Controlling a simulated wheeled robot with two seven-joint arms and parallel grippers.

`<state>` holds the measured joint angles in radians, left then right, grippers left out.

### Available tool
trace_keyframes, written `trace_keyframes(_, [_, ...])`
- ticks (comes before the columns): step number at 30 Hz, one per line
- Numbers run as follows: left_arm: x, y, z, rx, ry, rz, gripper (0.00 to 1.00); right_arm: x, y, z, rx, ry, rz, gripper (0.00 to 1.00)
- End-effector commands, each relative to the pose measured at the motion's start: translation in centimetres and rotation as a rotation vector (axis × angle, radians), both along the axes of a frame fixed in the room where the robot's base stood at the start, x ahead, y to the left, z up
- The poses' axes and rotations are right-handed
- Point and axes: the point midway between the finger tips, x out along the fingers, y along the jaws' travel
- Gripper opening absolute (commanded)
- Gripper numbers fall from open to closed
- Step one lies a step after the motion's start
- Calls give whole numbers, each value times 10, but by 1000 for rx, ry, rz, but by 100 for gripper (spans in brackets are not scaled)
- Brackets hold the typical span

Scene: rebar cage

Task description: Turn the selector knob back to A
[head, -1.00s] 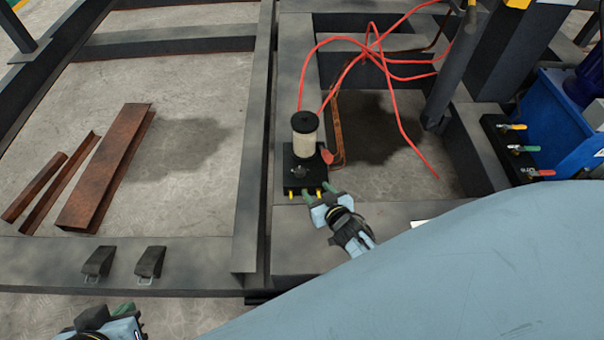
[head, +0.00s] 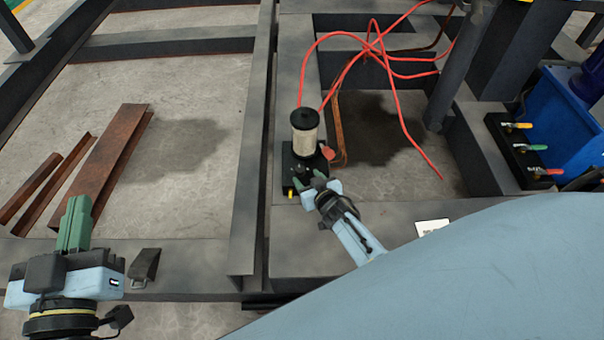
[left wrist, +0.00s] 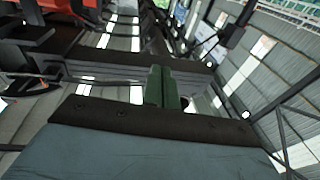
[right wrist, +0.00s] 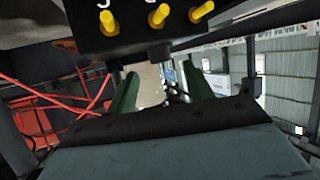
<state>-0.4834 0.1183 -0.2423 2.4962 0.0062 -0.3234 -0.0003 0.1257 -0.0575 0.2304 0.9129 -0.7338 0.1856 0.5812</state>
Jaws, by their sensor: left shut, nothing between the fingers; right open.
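A black box (head: 289,163) stands on the dark steel frame, with a cream cylinder (head: 305,140) with a black cap on it. My right gripper (head: 311,180) is open at the front of this box, its green fingers at the box's near edge. The selector knob cannot be made out now; the gripper covers part of the box top. In the right wrist view the gripper (right wrist: 158,92) is open, below a black box face with yellow fittings (right wrist: 158,15). My left gripper (head: 75,215) is shut and empty at lower left, far from the box. It also shows in the left wrist view (left wrist: 163,88).
Red hoses (head: 385,60) loop behind the box, and a red tag-like part (head: 328,153) sits beside it. Rusty steel pieces (head: 110,165) lie on the floor at left. A blue unit (head: 565,120) with coloured valve handles (head: 530,148) stands at right. A dark clip (head: 145,265) lies on the front beam.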

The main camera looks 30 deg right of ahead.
Motion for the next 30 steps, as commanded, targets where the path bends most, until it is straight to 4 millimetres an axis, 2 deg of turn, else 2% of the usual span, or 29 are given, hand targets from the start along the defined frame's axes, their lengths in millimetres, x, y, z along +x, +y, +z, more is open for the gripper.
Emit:
trace_keyframes(11, [-18, -5, 55, -118, -366, -22, 0, 23, -1, -10, 1, -2, 0, 51])
trace_keyframes(21, [-33, 0, 71, -178, -582, -19, 0, 44, -3, -19, 0, -2, 0, 51])
trace_keyframes(30, [-36, 1, 74, -188, -615, -20, 0, 47, -3, -19, 0, -1, -1, 51])
